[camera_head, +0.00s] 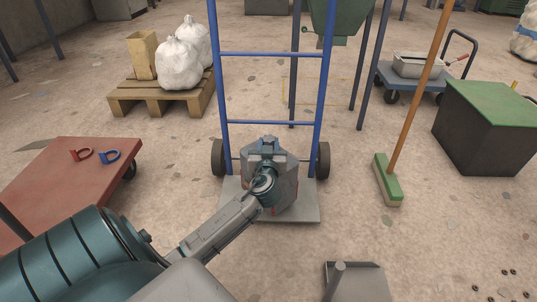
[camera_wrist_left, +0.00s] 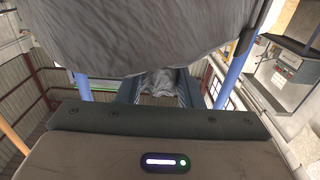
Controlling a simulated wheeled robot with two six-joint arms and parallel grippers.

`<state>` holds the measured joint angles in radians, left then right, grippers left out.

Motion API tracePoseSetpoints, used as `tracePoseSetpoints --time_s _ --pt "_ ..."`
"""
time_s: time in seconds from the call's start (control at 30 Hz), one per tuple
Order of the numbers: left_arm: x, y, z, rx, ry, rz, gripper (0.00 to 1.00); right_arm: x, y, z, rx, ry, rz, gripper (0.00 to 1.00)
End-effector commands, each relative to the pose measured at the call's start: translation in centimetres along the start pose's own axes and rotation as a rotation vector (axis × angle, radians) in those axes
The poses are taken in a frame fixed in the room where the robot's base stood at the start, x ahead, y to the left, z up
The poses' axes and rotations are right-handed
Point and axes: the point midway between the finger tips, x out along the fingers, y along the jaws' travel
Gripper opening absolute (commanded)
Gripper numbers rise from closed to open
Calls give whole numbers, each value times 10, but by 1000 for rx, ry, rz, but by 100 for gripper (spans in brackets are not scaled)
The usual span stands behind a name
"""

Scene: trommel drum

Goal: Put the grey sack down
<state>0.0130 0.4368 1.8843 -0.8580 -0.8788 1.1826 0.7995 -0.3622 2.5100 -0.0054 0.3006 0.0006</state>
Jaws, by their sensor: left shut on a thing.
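The grey sack (camera_head: 289,185) is at the blue hand truck (camera_head: 272,122), over its grey toe plate (camera_head: 308,214). My left gripper (camera_head: 268,146) is shut on the sack, and its wrist and arm hide part of it. In the left wrist view the sack (camera_wrist_left: 150,40) fills the top, and some of its cloth (camera_wrist_left: 160,83) shows between my left fingers. I cannot tell whether its underside touches the plate. My right gripper is not in view.
A red-topped cart (camera_head: 60,185) carries a red and a blue clamp at left. A pallet (camera_head: 160,98) with white sacks stands behind it. A broom (camera_head: 388,180) and a green-lidded bin (camera_head: 490,125) stand at right. A dustpan (camera_head: 362,284) lies in front.

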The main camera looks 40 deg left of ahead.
Motion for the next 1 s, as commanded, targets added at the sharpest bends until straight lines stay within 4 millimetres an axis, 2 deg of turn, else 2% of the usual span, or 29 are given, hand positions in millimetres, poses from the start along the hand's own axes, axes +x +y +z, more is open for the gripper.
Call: tracePoseSetpoints --time_s 0.1,0.2,0.43,0.47,0.57,0.87,1.0 --pt "0 0 19 0 3 1 0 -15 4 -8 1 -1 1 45" --pt "0 0 26 0 3 1 0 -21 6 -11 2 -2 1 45" --pt "0 0 25 -1 3 1 0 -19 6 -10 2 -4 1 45" --pt "0 0 27 0 -1 0 37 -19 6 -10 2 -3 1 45" --pt "0 0 27 0 -1 0 55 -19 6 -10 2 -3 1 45" --pt "-2 0 27 0 -1 0 55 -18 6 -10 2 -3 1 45" --pt "-16 0 26 0 -4 1 55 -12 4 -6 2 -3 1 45"
